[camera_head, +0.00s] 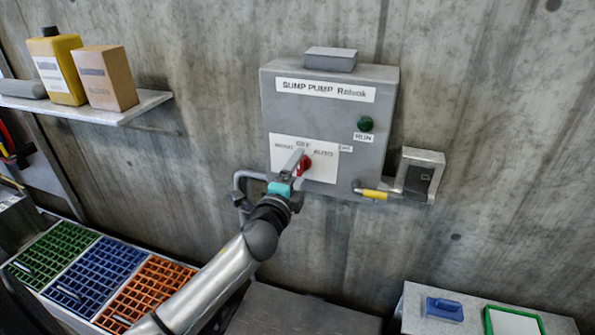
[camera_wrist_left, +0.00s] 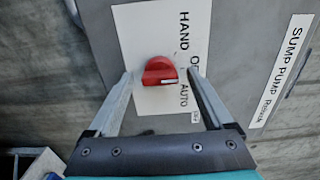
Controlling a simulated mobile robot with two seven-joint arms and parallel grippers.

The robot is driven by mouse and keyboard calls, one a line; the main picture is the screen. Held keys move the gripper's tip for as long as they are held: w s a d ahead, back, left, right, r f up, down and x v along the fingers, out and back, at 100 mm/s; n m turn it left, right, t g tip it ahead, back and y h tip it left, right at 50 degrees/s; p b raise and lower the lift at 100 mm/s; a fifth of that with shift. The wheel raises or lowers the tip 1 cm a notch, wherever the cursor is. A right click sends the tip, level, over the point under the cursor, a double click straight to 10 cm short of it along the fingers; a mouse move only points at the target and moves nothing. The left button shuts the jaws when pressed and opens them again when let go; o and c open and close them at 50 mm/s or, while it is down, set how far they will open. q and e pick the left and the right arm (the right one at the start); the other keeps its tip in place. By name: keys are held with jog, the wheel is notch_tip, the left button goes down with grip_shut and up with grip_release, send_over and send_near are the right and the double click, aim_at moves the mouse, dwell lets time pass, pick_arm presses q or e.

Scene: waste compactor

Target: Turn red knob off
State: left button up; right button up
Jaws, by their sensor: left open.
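The red knob (camera_head: 306,164) sits on a white label plate marked HAND, OFF and AUTO, on the front of the grey sump pump box (camera_head: 330,112). In the left wrist view the knob (camera_wrist_left: 158,68) shows a white mark at its lower right, on the side toward the word AUTO. My left gripper (camera_head: 297,162) is open in front of the plate. In the left wrist view its two fingers (camera_wrist_left: 160,76) stand on either side of the knob, with gaps between. I cannot tell how deep the fingertips reach. My right gripper is not in view.
A green RUN lamp (camera_head: 366,124) is on the box's upper right. A yellow-handled lever (camera_head: 374,193) and a grey switch box (camera_head: 420,175) sit to the right. A shelf (camera_head: 120,115) with containers is at left. Coloured crates (camera_head: 150,290) lie below left.

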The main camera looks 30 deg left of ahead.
pick_arm(q)
jog(key=shift+s, duration=0.1)
jog(key=b+v, duration=0.1)
jog(key=v, duration=1.4)
jog(key=shift+b, duration=0.35)
jog(key=shift+d, duration=0.1)
jog(key=s+d+f+n+g+h+b, duration=0.1)
jog(key=s+f+n+g+b, duration=0.15)
jog(key=f, duration=1.15)
jog(key=s+d+f+n+g+b, duration=0.1)
jog(key=s+f+n+g+b, duration=0.15)
jog(key=f, duration=1.15)
jog(key=s+d+f+n+g+h+b, duration=0.1)
jog(key=s+f+n+g, duration=0.2)
jog(key=f, duration=1.1)
jog(key=s+d+f+n+g+h+b, duration=0.1)
jog(key=s+d+f+n+g+b, duration=0.1)
jog(key=s+f, duration=0.9)
jog(key=s+d+f+n+g+h+b, duration=0.1)
jog(key=s+d+f+n+g+b, duration=0.2)
jog(key=s+f, duration=0.9)
jog(key=s+d+g, duration=0.1)
jog(key=s+g, duration=0.2)
jog(key=shift+d+g+b, duration=0.3)
jog(key=shift+d+b, duration=0.05)
